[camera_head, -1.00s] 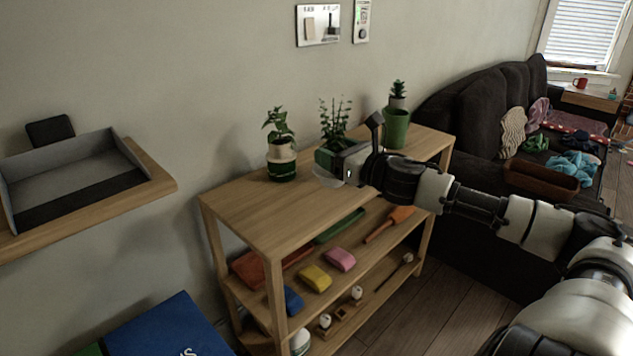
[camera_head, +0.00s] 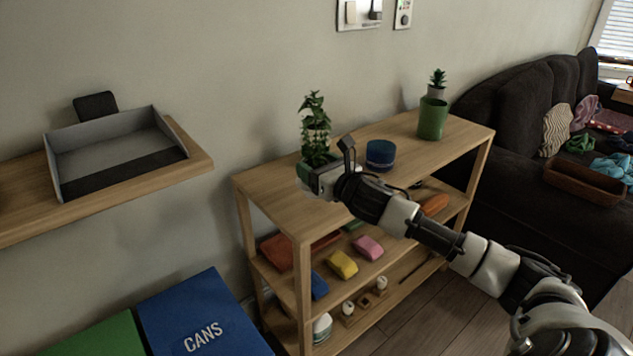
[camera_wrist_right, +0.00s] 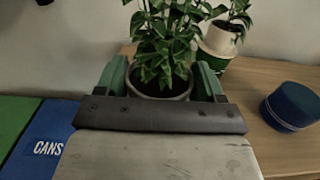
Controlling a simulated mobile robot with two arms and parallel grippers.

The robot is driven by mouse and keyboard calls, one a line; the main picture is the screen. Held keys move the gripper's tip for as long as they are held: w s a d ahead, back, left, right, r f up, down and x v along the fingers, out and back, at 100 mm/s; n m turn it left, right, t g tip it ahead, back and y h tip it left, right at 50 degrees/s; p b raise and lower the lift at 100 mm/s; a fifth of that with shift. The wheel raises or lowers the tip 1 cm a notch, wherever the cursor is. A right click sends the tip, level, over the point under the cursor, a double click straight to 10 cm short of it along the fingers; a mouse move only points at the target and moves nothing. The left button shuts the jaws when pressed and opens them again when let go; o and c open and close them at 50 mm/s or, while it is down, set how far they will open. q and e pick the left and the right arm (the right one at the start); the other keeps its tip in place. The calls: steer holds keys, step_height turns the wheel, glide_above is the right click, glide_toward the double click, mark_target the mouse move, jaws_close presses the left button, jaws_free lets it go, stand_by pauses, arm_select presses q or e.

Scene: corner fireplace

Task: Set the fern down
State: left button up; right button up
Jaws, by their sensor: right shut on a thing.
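The fern (camera_head: 315,118), a leafy green plant in a greyish pot, is held in my right gripper (camera_head: 318,175). In the right wrist view the fern (camera_wrist_right: 165,45) stands upright, its pot rim between the two green fingers of the gripper (camera_wrist_right: 162,82). The gripper is shut on the pot, over the left part of the wooden shelf's top board (camera_head: 270,197). The pot's base is hidden, so I cannot tell whether it touches the board. My left gripper is not in view.
A blue round container (camera_head: 380,155) and a green pot with a succulent (camera_head: 432,118) stand farther right on the top. A wall shelf with a grey tray (camera_head: 120,150) and a blue CANS bin (camera_head: 205,325) are left.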

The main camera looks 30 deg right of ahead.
steer(key=shift+w+a+f, duration=0.1)
steer(key=shift+f, duration=0.2)
step_height(320, 180, down, 3)
steer(key=shift+r+b, duration=0.2)
steer(key=shift+b, duration=0.2)
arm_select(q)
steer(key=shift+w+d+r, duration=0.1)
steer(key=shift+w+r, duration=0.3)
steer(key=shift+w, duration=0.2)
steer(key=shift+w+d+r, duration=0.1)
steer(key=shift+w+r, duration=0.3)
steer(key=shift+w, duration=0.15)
arm_select(e)
steer(key=shift+f, duration=0.45)
steer(key=shift+f, duration=0.1)
steer(key=o, duration=1)
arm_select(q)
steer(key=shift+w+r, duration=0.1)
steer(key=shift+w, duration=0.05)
arm_select(e)
steer(key=shift+o, duration=0.2)
